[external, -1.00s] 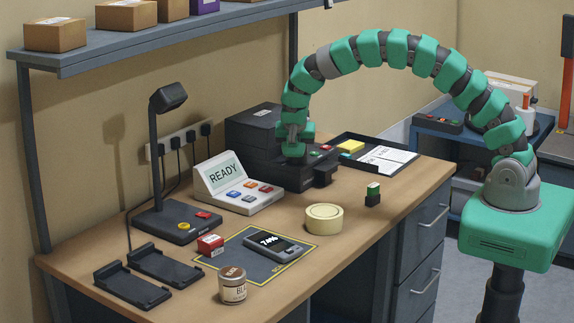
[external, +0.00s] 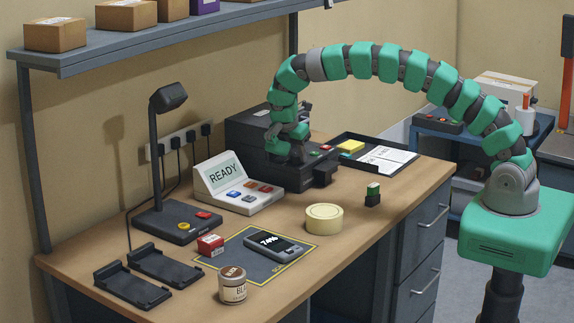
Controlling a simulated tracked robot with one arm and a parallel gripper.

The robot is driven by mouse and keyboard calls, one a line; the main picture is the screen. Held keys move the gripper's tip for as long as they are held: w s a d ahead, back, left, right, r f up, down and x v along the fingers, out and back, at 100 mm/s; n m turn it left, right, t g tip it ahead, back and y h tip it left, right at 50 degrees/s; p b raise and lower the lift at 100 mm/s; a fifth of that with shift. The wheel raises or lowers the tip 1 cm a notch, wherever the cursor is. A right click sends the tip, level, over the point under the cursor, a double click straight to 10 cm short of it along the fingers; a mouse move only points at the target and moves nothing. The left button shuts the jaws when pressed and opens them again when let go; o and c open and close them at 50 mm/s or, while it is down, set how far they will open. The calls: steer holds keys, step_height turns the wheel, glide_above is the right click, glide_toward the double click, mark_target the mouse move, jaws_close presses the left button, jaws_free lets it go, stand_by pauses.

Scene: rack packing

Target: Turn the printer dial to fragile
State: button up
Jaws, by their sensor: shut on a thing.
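The black printer (external: 262,128) stands at the back of the desk, to the right of the READY console. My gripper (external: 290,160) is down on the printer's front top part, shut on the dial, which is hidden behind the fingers. Small red and green buttons (external: 320,150) show on the printer just right of my gripper. The dial's pointer and labels cannot be read from here.
The READY console (external: 238,184) stands close left of the printer. A black tray (external: 346,160) with papers lies to its right. A tape roll (external: 324,218), a stamp (external: 372,195) and a handheld device (external: 275,247) lie in front. A shelf (external: 150,45) hangs above left.

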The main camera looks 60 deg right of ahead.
stand_by(0.3)
steer(key=o, duration=1)
steer(key=shift+c, duration=0.2)
steer(key=b+v, duration=0.1)
steer(key=v, duration=1.2)
steer(key=shift+a+r, duration=0.2)
steer(key=shift+r, duration=0.05)
steer(key=shift+w+r, duration=0.1)
